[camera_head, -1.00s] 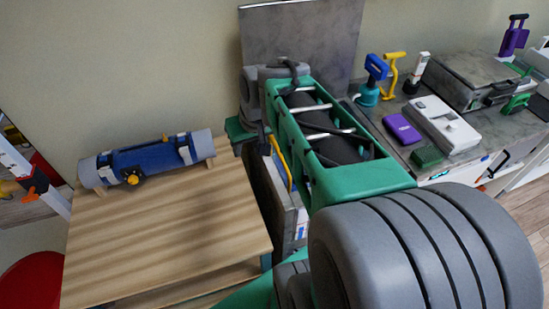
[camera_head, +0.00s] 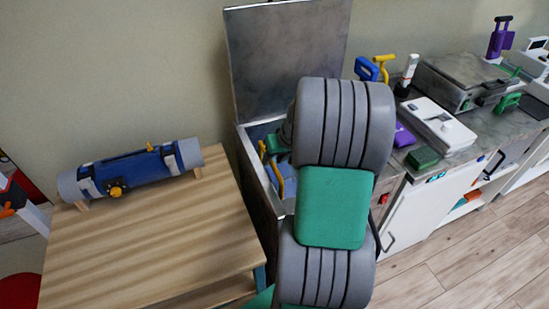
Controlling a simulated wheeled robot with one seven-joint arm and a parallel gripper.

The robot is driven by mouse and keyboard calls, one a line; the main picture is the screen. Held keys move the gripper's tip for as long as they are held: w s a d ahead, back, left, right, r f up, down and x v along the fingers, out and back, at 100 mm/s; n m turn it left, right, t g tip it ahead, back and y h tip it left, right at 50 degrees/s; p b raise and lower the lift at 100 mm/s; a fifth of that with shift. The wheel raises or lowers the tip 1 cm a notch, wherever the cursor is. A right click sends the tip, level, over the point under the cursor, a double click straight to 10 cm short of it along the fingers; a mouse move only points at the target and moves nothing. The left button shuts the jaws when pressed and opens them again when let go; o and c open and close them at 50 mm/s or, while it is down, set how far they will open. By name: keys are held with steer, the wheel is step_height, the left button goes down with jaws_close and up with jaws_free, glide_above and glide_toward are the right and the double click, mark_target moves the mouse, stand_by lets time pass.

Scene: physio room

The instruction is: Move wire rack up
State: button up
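An open-topped metal tank (camera_head: 262,181) stands between the wooden table and the counter, its grey lid (camera_head: 287,50) raised against the wall. A yellow looped handle (camera_head: 288,180) shows inside the tank; I cannot tell whether it belongs to the wire rack. No wire frame can be made out, as my arm covers much of the tank. A green part of my gripper (camera_head: 273,145) shows at the tank's opening, left of my grey arm link. Its fingertips are hidden or too small to read, so I cannot tell whether it holds anything.
A wooden table (camera_head: 150,235) at left bears a blue and grey roll (camera_head: 130,168). The counter at right holds a white device (camera_head: 437,122), a purple box (camera_head: 403,135), a green box (camera_head: 423,158) and a metal case (camera_head: 475,80). Wooden floor (camera_head: 470,255) is open at lower right.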

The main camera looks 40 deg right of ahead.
steer(key=shift+c, duration=0.6)
jaws_close()
stand_by(0.8)
